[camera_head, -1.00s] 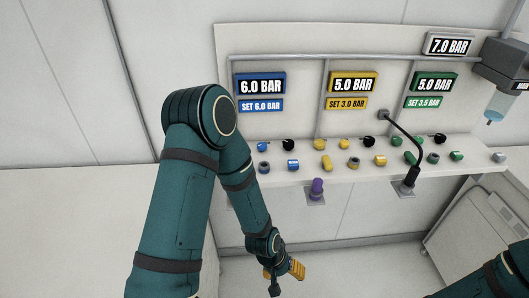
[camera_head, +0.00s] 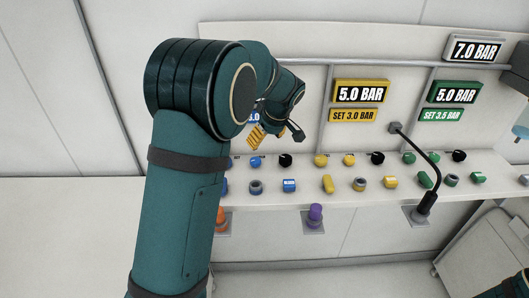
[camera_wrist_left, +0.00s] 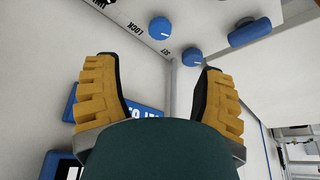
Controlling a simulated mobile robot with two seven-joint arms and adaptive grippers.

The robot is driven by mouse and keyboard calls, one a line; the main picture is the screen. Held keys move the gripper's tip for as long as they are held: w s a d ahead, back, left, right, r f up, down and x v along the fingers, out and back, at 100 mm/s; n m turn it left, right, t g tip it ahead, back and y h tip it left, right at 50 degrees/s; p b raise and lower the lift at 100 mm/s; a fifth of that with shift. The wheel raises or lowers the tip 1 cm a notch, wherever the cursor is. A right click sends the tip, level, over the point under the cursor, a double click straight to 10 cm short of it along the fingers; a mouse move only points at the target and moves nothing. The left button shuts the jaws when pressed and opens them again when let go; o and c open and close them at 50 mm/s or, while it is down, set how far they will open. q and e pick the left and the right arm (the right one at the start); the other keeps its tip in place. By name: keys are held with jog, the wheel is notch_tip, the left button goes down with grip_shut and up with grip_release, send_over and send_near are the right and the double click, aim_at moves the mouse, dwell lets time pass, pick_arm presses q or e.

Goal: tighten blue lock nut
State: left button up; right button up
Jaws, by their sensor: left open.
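In the left wrist view, a round blue knob (camera_wrist_left: 162,28) sits on the pale panel near the printed word LOCK. A second blue knob (camera_wrist_left: 192,57) is near the word SET, and a longer blue piece (camera_wrist_left: 250,32) lies to its right. I cannot tell for sure which is the lock nut. In the head view, a blue knob (camera_head: 255,161) shows on the ledge just below my left gripper (camera_head: 268,138). That gripper is open and empty, its yellow fingers apart in the left wrist view (camera_wrist_left: 157,66), with the knobs beyond its tips. My right gripper is out of view.
The ledge (camera_head: 400,205) carries yellow, green, black and blue fittings in rows. A black gooseneck (camera_head: 420,150) rises at its right. Purple (camera_head: 315,214) and orange (camera_head: 221,217) pieces stand at the front edge. My left arm hides the panel's left part.

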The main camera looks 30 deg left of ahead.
aim_at(256, 160)
pick_arm(q)
jog(key=b+x, duration=0.1)
jog(key=x, duration=1.1)
jog(key=shift+f+b, duration=0.2)
jog(key=shift+b, duration=0.2)
jog(key=shift+w+a+f, duration=0.15)
jog(key=shift+a+f, duration=0.15)
jog(key=shift+f, duration=0.3)
jog(key=c, duration=1.2)
